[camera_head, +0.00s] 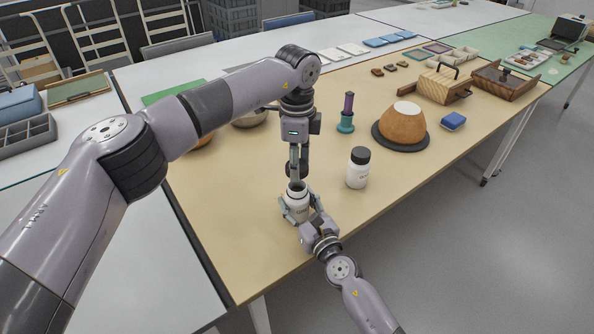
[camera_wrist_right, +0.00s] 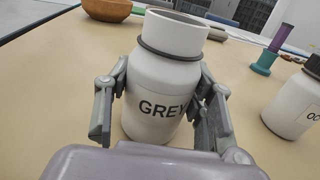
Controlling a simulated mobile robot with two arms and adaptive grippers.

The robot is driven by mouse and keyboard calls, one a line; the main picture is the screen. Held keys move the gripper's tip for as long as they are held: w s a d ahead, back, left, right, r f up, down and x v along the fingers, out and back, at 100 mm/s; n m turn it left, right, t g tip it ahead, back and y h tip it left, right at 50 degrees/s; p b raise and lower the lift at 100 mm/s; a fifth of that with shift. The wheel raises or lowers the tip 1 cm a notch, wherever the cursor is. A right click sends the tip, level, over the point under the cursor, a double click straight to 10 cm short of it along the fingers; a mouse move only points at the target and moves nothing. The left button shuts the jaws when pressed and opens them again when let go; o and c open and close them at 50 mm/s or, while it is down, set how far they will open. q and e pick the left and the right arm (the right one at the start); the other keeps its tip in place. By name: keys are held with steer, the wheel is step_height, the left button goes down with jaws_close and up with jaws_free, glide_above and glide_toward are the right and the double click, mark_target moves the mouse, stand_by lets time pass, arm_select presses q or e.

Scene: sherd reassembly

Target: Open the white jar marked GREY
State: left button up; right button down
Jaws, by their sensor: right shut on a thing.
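The white jar marked GREY (camera_head: 297,205) stands near the front of the tan table; it fills the middle of the right wrist view (camera_wrist_right: 165,80). Its mouth is open, with no lid on it and a dark ring around its neck. My right gripper (camera_head: 303,213) is shut on the jar's body, one finger on each side, as the wrist view shows (camera_wrist_right: 162,110). My left gripper (camera_head: 298,167) points down just above the jar's mouth. A dark round thing, apparently the lid (camera_head: 291,171), is between its fingers, clear of the jar; its fingertips are partly hidden.
A second white jar with a black lid (camera_head: 358,168) stands to the right. Behind it are a purple and teal spool-like piece (camera_head: 346,113) and an orange-brown bowl (camera_head: 401,124) on a dark disc. The front right tabletop is clear.

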steer(key=c, duration=0.6)
jaws_free()
steer(key=shift+c, duration=0.2)
